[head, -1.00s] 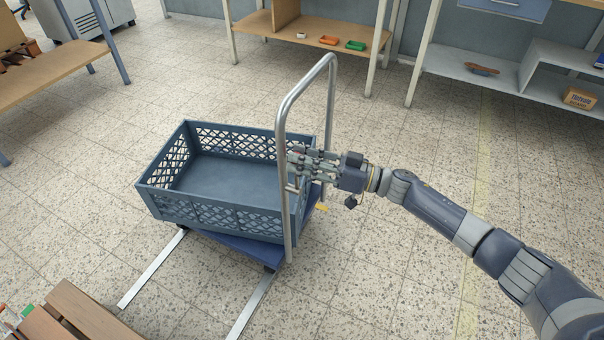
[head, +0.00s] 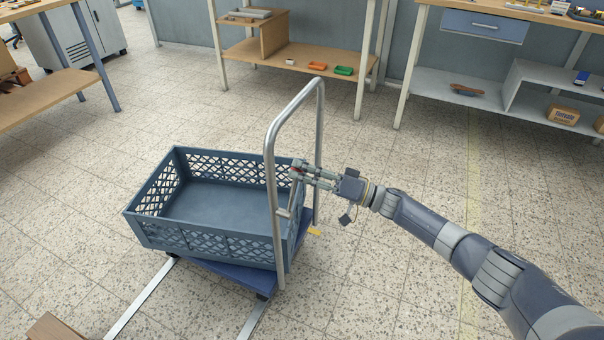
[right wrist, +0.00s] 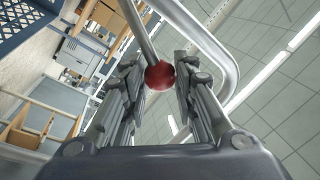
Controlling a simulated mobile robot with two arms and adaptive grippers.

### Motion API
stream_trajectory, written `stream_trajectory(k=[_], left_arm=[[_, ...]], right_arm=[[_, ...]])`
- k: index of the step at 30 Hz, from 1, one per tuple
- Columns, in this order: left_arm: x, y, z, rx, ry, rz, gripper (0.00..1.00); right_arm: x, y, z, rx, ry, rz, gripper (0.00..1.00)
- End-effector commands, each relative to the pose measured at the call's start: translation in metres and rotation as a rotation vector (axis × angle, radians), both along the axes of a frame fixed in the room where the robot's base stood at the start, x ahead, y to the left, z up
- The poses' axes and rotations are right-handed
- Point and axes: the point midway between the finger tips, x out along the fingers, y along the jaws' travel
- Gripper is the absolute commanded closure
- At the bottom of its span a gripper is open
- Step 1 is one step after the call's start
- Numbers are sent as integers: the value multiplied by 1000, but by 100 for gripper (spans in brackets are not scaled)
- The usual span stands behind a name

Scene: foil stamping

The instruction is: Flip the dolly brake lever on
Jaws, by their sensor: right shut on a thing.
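The dolly's blue deck (head: 235,275) carries a blue-grey crate (head: 222,243), with a tall metal push handle (head: 270,180) at its right end. The brake lever (head: 291,203) is a thin metal rod by the handle, pointing up. Its red ball knob (right wrist: 159,76) shows clearly in the right wrist view, where the rod (right wrist: 145,36) runs up from it. My right gripper (head: 298,172) is at the handle's opening, its fingers closed around the knob from both sides. The fingers partly hide the knob in the head view. My left gripper is not in view.
The handle's two uprights stand close to my right fingers. A yellow piece (head: 314,231) sits at the deck's edge. Two pale floor strips (head: 140,298) run from under the dolly. Shelving benches (head: 300,52) line the back. The floor right of the dolly is clear.

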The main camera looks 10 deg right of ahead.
Motion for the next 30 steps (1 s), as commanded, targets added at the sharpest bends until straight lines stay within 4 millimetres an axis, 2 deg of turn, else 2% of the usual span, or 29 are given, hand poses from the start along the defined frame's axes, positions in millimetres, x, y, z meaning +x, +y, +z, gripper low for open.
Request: stream_trajectory(k=[11, 12, 14, 25, 30], left_arm=[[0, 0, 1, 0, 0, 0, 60], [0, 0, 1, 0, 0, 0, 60], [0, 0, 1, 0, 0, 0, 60], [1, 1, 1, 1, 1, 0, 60], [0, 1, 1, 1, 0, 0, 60]], right_arm=[[2, -3, 0, 3, 6, -8, 100], [2, -3, 0, 4, 5, -9, 65], [3, -3, 0, 3, 6, -8, 53], [0, -4, -1, 2, 4, -5, 53], [-9, -23, -5, 0, 6, -8, 53]])
